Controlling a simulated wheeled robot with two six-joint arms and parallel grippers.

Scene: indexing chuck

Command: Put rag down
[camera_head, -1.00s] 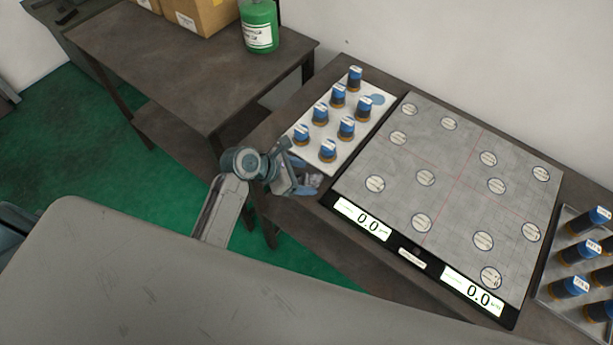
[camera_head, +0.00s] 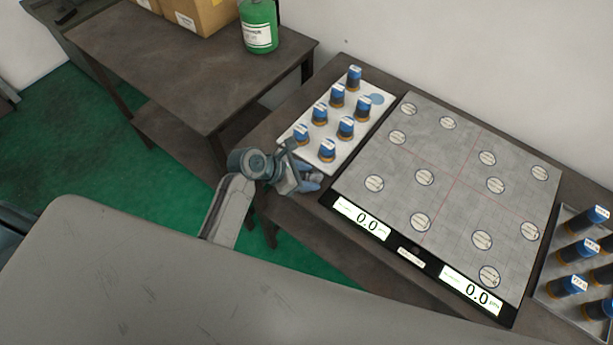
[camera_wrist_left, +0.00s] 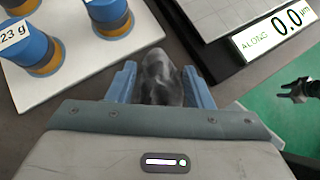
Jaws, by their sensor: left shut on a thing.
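The rag (camera_wrist_left: 160,80) is a grey, mottled, bunched cloth between the two blue fingers of my left gripper (camera_wrist_left: 160,88) in the left wrist view. The left gripper is shut on it. In the head view the left gripper (camera_head: 308,180) is low over the dark bench, between the weight tray and the grey plate's front left corner. The rag is mostly hidden there by the gripper. I cannot tell whether the rag touches the bench. A small dark gripper (camera_wrist_left: 298,90), apparently my right one, shows at the right edge of the wrist view; its jaw state is unclear.
A white tray (camera_head: 377,100) with several blue weights stands just behind the left gripper. The grey plate (camera_head: 455,185) with round labels and two 0.0 displays lies to the right. Another weight tray (camera_head: 545,292) is at far right. A side table (camera_head: 190,70) holds boxes and a green container.

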